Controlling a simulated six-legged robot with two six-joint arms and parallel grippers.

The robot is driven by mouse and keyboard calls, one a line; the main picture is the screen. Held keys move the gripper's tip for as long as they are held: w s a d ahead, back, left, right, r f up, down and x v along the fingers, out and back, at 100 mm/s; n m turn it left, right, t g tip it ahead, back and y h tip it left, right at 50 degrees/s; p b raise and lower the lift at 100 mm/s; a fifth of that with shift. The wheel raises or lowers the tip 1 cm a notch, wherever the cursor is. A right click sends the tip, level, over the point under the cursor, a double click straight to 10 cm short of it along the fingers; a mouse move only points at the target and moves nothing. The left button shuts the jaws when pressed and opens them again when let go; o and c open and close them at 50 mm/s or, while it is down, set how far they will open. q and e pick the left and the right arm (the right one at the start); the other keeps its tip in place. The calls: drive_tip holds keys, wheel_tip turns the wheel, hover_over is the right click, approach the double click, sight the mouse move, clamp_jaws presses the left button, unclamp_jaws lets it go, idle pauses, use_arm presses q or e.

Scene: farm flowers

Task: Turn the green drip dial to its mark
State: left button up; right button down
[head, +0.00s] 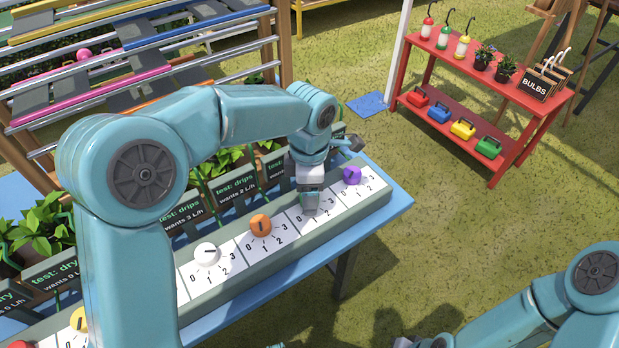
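A long grey-green dial board (290,246) carries several white scale plates marked 0 to 3 with coloured dials. I cannot see a green dial; the scale plate (322,222) between the orange and purple dials has its dial spot covered by my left gripper. My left gripper (310,208) points down onto that plate, its fingertips at or just above it. The gap between its fingers is not clear, so I cannot tell whether it holds a dial. My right gripper (425,343) is only partly in view at the bottom edge, away from the board.
Orange (261,225), white (207,254) and purple (352,175) dials flank the spot. Black signs (236,190) and leafy plants stand behind the board. A red table (440,110) with bulbs and small coloured boxes stands at the upper right.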

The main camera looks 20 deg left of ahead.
use_arm(q)
wheel_tip(320, 180, up, 16)
drive_tip(key=p, duration=0.3)
drive_tip(key=shift+w+r, duration=0.15)
idle(0.4)
